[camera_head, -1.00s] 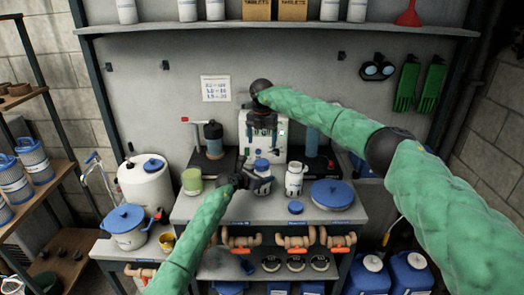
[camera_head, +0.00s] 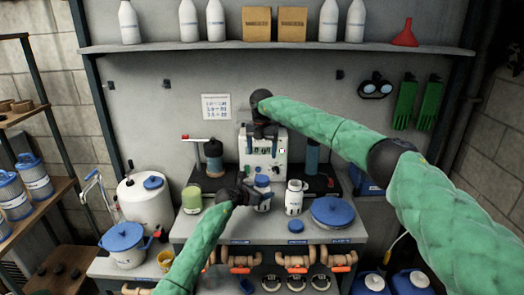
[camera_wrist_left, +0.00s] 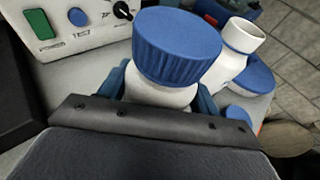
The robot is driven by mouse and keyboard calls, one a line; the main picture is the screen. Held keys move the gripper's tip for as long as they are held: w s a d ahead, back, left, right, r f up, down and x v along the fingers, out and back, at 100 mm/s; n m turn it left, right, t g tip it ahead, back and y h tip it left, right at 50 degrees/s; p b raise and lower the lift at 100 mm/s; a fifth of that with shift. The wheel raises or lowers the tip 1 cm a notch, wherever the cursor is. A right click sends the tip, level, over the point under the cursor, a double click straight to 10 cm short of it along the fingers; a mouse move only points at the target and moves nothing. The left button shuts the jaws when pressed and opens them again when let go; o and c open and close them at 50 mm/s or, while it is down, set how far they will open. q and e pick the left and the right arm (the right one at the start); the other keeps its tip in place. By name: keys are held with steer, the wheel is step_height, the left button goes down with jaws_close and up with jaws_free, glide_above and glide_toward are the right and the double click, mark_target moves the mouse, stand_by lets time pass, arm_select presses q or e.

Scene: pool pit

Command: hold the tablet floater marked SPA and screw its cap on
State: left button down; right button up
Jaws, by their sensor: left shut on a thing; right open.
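A white floater bottle (camera_head: 263,203) with a blue cap on top stands at the middle of the counter. My left gripper (camera_head: 260,194) is shut around its body from the left. In the left wrist view, the bottle (camera_wrist_left: 158,92) is between the jaws, with the ribbed blue cap (camera_wrist_left: 177,45) sitting on it; how tightly it is screwed cannot be seen. A second white bottle (camera_head: 294,198), open and capless, stands to its right. A loose blue cap (camera_head: 296,226) lies before it. My right gripper (camera_head: 264,146) is open, pointing down above the held bottle. No SPA mark is readable.
A white device (camera_head: 246,170) stands behind the bottles. A blue-lidded round container (camera_head: 333,211) is at the counter's right and a green jar (camera_head: 192,200) at its left. Pipes with orange handles (camera_head: 295,269) are below the counter front.

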mark_target(257, 186)
arm_select(q)
steer(key=shift+r+p, duration=0.9)
steer(key=shift+r, duration=0.6)
steer(key=shift+a+f, duration=0.1)
steer(key=shift+f, duration=0.05)
